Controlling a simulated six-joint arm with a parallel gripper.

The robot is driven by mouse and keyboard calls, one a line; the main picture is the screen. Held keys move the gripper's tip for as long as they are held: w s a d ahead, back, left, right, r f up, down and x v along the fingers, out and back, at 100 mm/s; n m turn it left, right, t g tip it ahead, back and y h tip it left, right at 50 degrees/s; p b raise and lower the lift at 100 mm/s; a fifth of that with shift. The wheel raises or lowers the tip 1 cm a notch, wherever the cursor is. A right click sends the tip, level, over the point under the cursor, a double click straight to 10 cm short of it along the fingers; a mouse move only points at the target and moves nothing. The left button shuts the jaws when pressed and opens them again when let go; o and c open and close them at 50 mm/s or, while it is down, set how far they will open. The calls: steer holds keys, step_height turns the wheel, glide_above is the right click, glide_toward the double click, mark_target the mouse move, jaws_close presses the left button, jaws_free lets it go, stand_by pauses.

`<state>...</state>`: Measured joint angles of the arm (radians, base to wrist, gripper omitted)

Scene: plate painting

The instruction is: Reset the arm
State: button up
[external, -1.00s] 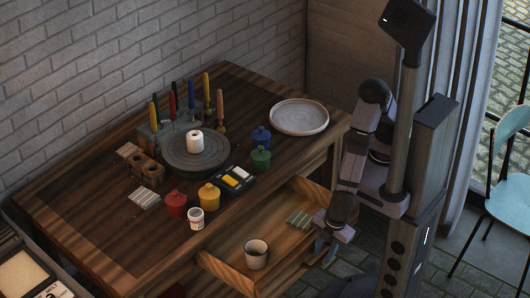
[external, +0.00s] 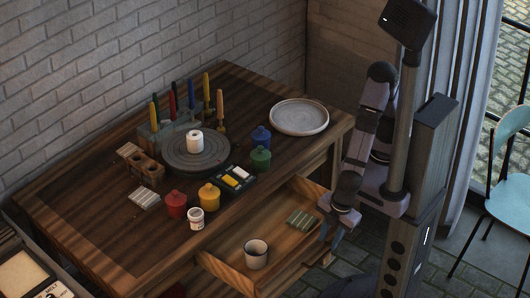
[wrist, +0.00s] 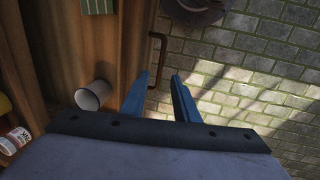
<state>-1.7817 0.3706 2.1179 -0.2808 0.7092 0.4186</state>
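My gripper (external: 328,231) hangs beside the right end of the open drawer (external: 227,272), outside its front, and points down. In the wrist view its two blue fingers (wrist: 160,95) are apart with nothing between them, above the drawer's edge and the paved floor. A dark drawer handle (wrist: 157,58) shows beyond the fingertips. My arm is folded close to its column.
The open drawer holds a white mug (external: 256,254) and a green striped cloth (external: 301,220). On the table are a plate (external: 299,117), a turntable (external: 182,159) with a white cup (external: 195,140), and several paint jars, including a blue one (external: 261,137).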

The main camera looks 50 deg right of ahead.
steer(key=w+d+r+m+g+p, duration=0.1)
steer(key=w+d+r+m+p, duration=0.4)
steer(key=w, duration=0.6)
steer(key=w+d+r+m, duration=0.3)
steer(key=w+d, duration=0.4)
steer(key=w, duration=0.3)
steer(key=w+d+r+m+p, duration=0.1)
steer(key=d+r+m+p, duration=0.1)
steer(key=d, duration=0.5)
steer(key=w+d+r+m+p, duration=0.1)
steer(key=d+r+m+p, duration=0.1)
steer(key=d, duration=0.6)
steer(key=w+d+r+m+g+p, duration=0.1)
steer(key=d+r+m+p, duration=0.1)
steer(key=d+m, duration=0.4)
steer(key=shift+w+d+r, duration=0.4)
steer(key=shift+d+r, duration=0.35)
steer(key=shift+d, duration=0.05)
